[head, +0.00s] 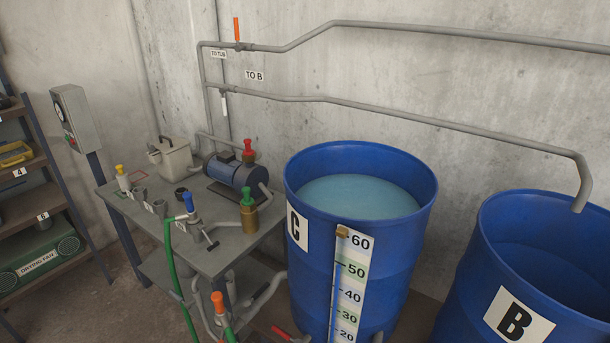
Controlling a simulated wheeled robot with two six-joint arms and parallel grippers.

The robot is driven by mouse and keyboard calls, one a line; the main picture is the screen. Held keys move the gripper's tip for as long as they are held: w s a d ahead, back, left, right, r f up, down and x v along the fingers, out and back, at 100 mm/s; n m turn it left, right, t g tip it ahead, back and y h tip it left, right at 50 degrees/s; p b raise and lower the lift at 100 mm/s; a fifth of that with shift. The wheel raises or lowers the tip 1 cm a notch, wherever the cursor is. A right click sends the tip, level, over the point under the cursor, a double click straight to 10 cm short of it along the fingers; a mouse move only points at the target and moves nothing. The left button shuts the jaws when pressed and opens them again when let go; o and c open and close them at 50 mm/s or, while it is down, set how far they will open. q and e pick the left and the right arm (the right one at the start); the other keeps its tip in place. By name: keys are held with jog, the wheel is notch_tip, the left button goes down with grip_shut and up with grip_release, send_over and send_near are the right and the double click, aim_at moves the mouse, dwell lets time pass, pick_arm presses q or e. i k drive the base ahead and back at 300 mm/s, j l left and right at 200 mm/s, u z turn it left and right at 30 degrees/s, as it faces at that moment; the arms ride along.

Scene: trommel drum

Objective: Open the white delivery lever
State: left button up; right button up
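The white delivery lever (224,104) is small and hangs straight down from the lower grey pipe on the back wall. It is beside and below the "TO B" label (254,76). The lower pipe (400,110) runs right from it and bends down over the blue barrel marked B (515,318). Neither of my grippers is in view, and nothing touches the lever.
An orange lever (237,29) stands upright on the upper pipe near the "TO TUB" label (219,54).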

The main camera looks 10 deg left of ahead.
aim_at(224, 107)
jog(key=i+j, duration=0.2)
jog(key=j, duration=0.25)
jog(key=i+j+z, duration=0.1)
jog(key=i+j, duration=0.15)
jog(key=j, duration=0.2)
jog(key=i+j, duration=0.2)
jog(key=j, duration=0.25)
jog(key=i+j+z, duration=0.1)
jog(key=j, duration=0.35)
jog(key=i+j, duration=0.3)
jog(key=j, duration=0.2)
jog(key=i+j+z, duration=0.1)
jog(key=j, duration=0.35)
jog(key=i+j, duration=0.25)
jog(key=j, duration=0.25)
jog(key=i+j+z, duration=0.1)
jog(key=j, duration=0.4)
jog(key=i, duration=0.05)
